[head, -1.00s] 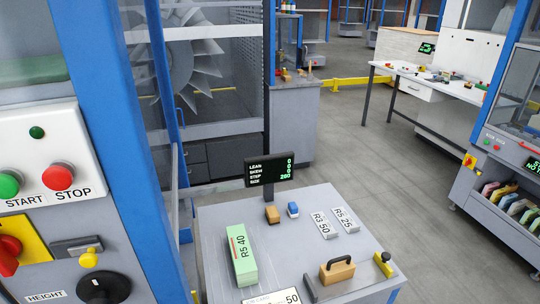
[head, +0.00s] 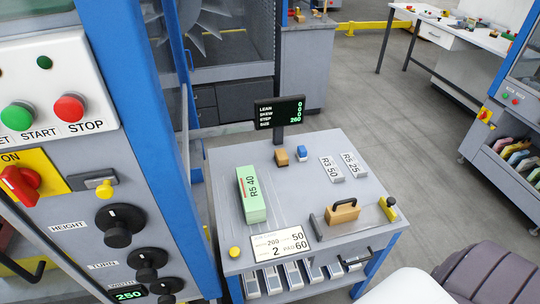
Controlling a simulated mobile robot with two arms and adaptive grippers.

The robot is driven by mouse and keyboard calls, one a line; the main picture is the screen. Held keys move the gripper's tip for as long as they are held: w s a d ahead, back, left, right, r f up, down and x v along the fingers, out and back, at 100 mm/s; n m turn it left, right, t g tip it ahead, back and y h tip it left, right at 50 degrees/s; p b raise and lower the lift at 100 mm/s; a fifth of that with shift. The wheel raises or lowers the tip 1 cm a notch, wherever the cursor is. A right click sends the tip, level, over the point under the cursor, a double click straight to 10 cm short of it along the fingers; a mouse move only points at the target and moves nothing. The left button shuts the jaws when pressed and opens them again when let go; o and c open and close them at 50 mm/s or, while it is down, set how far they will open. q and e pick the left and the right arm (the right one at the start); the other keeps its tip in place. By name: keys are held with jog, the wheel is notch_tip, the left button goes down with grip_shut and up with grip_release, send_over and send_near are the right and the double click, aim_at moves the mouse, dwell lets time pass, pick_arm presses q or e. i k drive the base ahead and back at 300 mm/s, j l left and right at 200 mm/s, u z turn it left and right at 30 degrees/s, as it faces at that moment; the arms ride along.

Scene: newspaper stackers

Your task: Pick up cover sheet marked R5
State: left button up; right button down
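A green block-shaped stack (head: 250,205) marked "R5 40" lies on the left of the grey table. A small grey plate (head: 355,166) marked "R5 25" lies at the table's right, beside a similar plate (head: 331,169) marked "R3 50". I cannot tell which R5 item is the cover sheet. Neither gripper shows; only what seem to be parts of my own arm, white and dark grey, show at the lower right.
The grey table (head: 305,190) also bears a printed card (head: 280,240), a wooden block with a black handle (head: 342,211), small orange (head: 281,157) and blue (head: 302,153) blocks, and a display (head: 280,112) at its back. A control panel (head: 75,190) stands close on the left. Open floor lies to the right.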

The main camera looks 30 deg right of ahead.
aim_at(356, 168)
jog(key=z, duration=1.5)
